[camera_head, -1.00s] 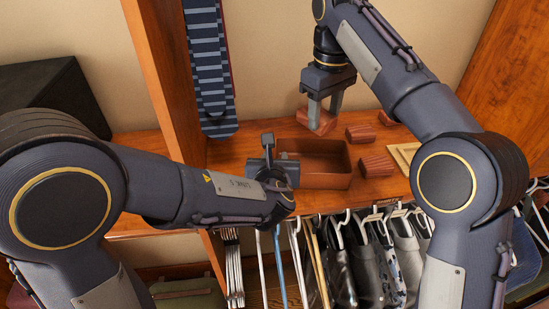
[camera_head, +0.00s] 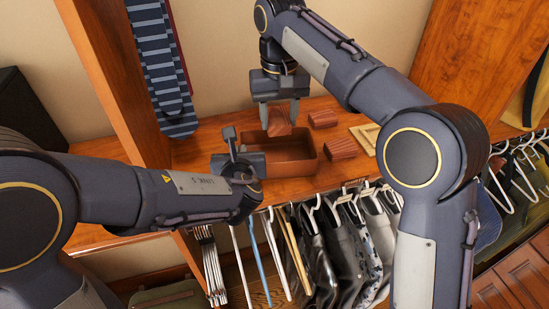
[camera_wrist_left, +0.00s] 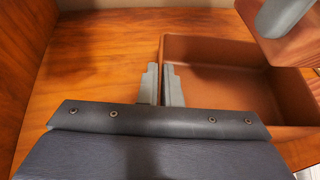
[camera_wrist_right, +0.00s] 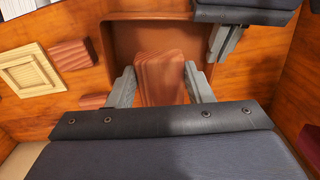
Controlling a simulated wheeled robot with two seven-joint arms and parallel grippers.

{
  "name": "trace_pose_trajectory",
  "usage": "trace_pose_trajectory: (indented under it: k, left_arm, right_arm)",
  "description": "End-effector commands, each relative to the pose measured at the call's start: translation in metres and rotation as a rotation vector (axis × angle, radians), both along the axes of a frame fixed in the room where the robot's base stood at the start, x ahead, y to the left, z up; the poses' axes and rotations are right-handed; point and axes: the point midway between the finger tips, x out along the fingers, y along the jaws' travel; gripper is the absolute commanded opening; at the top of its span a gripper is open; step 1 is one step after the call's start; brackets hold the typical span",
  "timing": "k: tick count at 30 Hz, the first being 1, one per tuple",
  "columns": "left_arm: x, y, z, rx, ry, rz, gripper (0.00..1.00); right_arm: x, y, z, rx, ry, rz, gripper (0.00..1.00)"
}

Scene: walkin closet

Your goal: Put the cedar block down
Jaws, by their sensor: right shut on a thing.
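The cedar block (camera_head: 279,123), a reddish-brown grooved block, is held by my right gripper (camera_head: 280,112) above the back part of the open brown box (camera_head: 290,171). In the right wrist view the block (camera_wrist_right: 160,78) sits between the two fingers, with the box (camera_wrist_right: 122,35) behind it. In the left wrist view, my left gripper (camera_wrist_left: 161,85) has its fingers close together on either side of the left wall of the box (camera_wrist_left: 225,52). Its inside looks empty there, but the right end is partly hidden by my right gripper and the block.
Two similar grooved blocks (camera_head: 323,118) (camera_head: 343,147) lie on the wooden shelf (camera_head: 205,140) right of the box, beside a pale frame (camera_head: 366,138). Striped ties (camera_head: 160,65) hang at the left. Clothes on hangers (camera_head: 335,240) hang below the shelf's front edge.

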Motion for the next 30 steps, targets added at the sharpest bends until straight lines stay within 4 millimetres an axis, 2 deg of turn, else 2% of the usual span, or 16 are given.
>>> trace_pose_trajectory:
  k: [4, 6, 10, 16, 21, 24, 30]
  left_arm:
    - [0.0, 0.0, 0.0, 0.0, -0.001, 0.0, 0.0]
    - [0.0, 0.0, 0.0, 0.0, -0.001, 0.0, 0.0]
    - [0.0, 0.0, 0.0, 0.0, -0.001, 0.0, 0.0]
    - [0.0, 0.0, 0.0, 0.0, -0.001, 0.0, 0.0]
    - [0.0, 0.0, 0.0, 0.0, -0.001, 0.0, 0.0]
    - [0.0, 0.0, 0.001, 0.0, -0.001, 0.0, 0.0]
    - [0.0, 0.0, 0.0, 0.0, -0.001, 0.0, 0.0]
  right_arm:
    - [-0.001, 0.001, -0.014, 0.0, 0.001, -0.088, 0.2]
    - [-0.002, 0.0, -0.028, -0.002, 0.004, -0.099, 0.2]
    - [-0.002, 0.001, -0.052, 0.0, 0.002, -0.098, 0.2]
    - [-0.001, 0.001, -0.072, 0.0, 0.0, -0.098, 0.2]
    - [-0.002, 0.001, -0.097, -0.001, 0.002, -0.097, 0.2]
    - [-0.001, 0.001, -0.104, 0.0, 0.0, -0.097, 0.2]
    - [-0.001, 0.001, -0.105, 0.0, -0.001, -0.097, 0.2]
